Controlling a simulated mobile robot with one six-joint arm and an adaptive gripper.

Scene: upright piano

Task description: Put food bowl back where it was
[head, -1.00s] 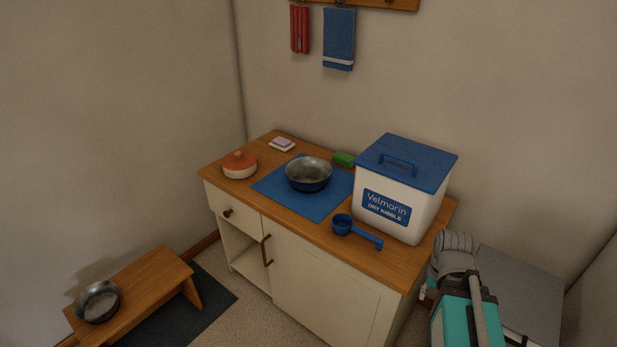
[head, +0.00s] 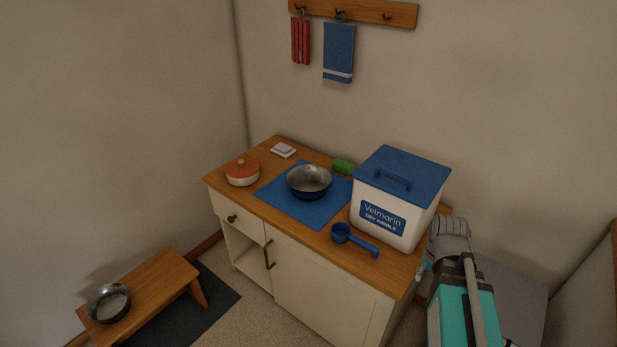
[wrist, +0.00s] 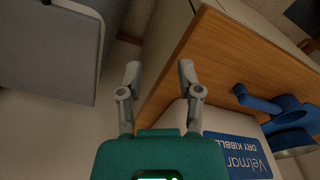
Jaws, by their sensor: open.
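A metal bowl with a dark blue outside (head: 309,183) stands upright on a blue mat (head: 316,214) on the cabinet top. A second metal bowl (head: 109,303) sits on the low wooden bench at lower left. I cannot tell from looks alone which is the food bowl. My gripper (wrist: 158,70) is open and empty in the wrist view, with its fingers apart near the edge of the wooden top. In the head view my arm is at the lower right, beside the cabinet and away from both bowls.
A white kibble bin (head: 398,200) with a blue lid stands on the right of the cabinet top (head: 290,235). A blue scoop (head: 353,239), red-lidded pot (head: 242,172), green sponge (head: 343,166) and soap dish (head: 283,150) share it. The bench (head: 160,283) stands left.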

